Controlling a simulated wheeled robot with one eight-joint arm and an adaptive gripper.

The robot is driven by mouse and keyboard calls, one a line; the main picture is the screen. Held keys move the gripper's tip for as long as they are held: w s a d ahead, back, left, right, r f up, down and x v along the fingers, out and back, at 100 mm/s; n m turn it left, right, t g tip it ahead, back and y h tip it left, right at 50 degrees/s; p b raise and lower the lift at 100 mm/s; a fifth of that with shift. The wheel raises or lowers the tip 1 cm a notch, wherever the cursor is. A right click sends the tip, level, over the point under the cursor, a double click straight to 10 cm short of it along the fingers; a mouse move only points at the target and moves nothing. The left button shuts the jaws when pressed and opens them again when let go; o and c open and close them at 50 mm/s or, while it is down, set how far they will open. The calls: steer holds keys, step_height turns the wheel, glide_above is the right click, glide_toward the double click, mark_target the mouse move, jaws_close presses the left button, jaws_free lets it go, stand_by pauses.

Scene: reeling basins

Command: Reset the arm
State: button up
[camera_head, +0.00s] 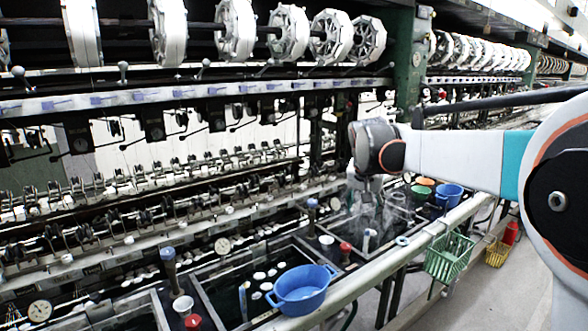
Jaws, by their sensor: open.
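My arm (455,160) reaches in from the right edge, a white link with a teal band and a dark grey wrist joint at its left end. My gripper (369,208) hangs below that wrist, pointing down over the far part of the reeling basins. It is small and blends into the grey machine behind it, so its fingers are hard to make out. It is open, and I see nothing held in it.
A blue basin (301,289) sits at the front edge of the reeling basins. A smaller blue bucket (449,195) stands farther right. A green basket (449,258) hangs outside the rail (420,240). White reels (288,32) line the machine above.

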steer(key=s+d+r+n+t, duration=0.1)
steer(key=s+r+n, duration=0.15)
steer(key=s, duration=1.85)
steer(key=s+f+n, duration=0.1)
steer(key=s+f, duration=0.4)
steer(key=s, duration=0.3)
steer(key=s+f+n+t+y, duration=0.1)
steer(key=s+f, duration=0.4)
steer(key=s, duration=0.4)
steer(key=shift+s+f+y+b, duration=0.15)
steer(key=shift+f+y+b, duration=0.15)
steer(key=shift+b, duration=0.1)
